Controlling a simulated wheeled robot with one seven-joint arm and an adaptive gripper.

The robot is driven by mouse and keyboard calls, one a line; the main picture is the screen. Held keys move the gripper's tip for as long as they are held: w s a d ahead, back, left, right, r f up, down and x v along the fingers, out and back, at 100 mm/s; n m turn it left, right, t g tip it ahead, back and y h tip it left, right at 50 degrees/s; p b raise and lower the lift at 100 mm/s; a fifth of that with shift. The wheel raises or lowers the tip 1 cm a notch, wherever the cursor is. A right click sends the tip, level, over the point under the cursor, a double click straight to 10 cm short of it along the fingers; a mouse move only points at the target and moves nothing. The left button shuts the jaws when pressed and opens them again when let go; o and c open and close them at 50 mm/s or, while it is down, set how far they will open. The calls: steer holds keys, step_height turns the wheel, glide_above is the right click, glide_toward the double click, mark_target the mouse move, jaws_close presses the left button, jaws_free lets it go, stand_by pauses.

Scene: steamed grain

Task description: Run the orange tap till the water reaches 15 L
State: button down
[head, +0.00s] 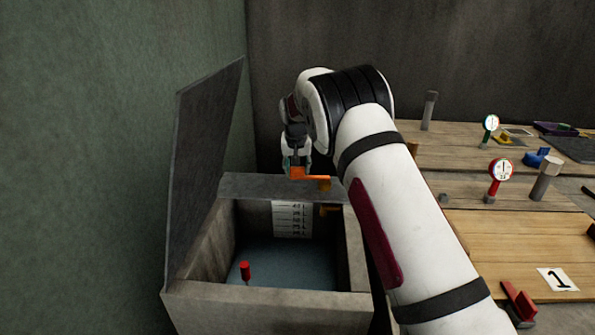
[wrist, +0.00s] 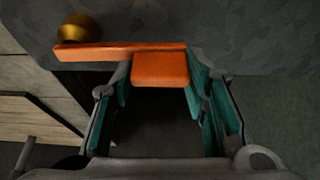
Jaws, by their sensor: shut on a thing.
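The orange tap handle (head: 313,177) is at the back rim of an open grey tank (head: 355,250). My gripper (head: 297,168) is above that rim, at the handle's left end. In the wrist view the orange handle (wrist: 160,68) lies between the teal pads of my gripper (wrist: 159,80), which is shut on it. A brass spout (head: 328,210) shows inside the tank, below the rim. Blue-grey water (head: 285,262) covers the tank's inside. A white level scale (head: 292,218) is on the back inner wall, its lower end near the water; its figures are too small to read surely.
The tank's lid (head: 205,150) stands open on the left. A red-topped piece (head: 245,270) stands in the tank near the front. Wooden tables (head: 515,235) with gauges (head: 501,172), tools and a card marked 1 (head: 558,280) are on the right.

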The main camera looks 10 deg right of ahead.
steer(key=shift+w+m, duration=0.2)
steer(key=shift+m, duration=0.1)
steer(key=c, duration=0.9)
jaws_free()
steer(key=v, duration=1.2)
steer(key=shift+a+f, duration=0.1)
